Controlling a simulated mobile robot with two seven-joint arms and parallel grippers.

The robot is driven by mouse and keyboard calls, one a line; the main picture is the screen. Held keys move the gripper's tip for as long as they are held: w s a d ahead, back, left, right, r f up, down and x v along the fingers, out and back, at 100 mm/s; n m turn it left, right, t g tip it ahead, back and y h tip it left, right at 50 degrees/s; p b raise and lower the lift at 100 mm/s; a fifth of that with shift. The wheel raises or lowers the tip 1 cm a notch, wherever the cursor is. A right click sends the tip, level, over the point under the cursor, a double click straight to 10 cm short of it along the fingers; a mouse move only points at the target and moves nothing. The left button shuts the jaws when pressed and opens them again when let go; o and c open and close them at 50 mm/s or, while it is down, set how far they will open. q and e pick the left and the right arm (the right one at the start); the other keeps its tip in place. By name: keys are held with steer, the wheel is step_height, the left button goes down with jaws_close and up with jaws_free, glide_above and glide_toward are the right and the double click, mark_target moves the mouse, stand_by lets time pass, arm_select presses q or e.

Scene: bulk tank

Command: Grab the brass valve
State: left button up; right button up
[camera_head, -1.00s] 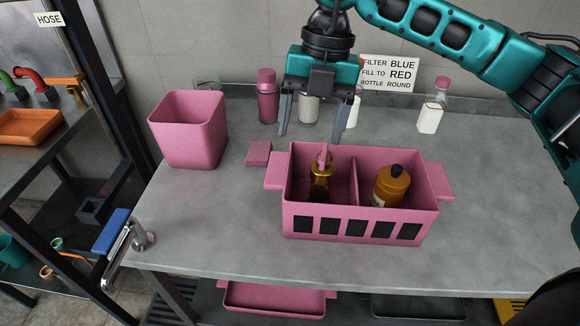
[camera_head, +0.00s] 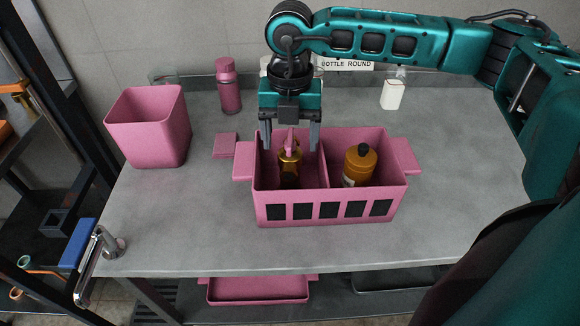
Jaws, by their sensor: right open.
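My right gripper (camera_head: 290,148) is above that compartment, pointing down and open. Its two dark fingers are at either side of the pink handle in the picture. I cannot tell whether they touch anything. My left gripper is not in view.
An amber bottle with a black cap (camera_head: 358,166) stands in the caddy's right compartment. A pink bin (camera_head: 149,130), a pink bottle (camera_head: 228,88) and a white bottle (camera_head: 392,94) stand on the grey counter (camera_head: 190,225). A tap (camera_head: 104,248) sits at the front left.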

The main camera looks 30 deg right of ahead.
step_height(320, 180, down, 2)
steer(key=shift+f, duration=0.1)
jaws_close()
stand_by(0.8)
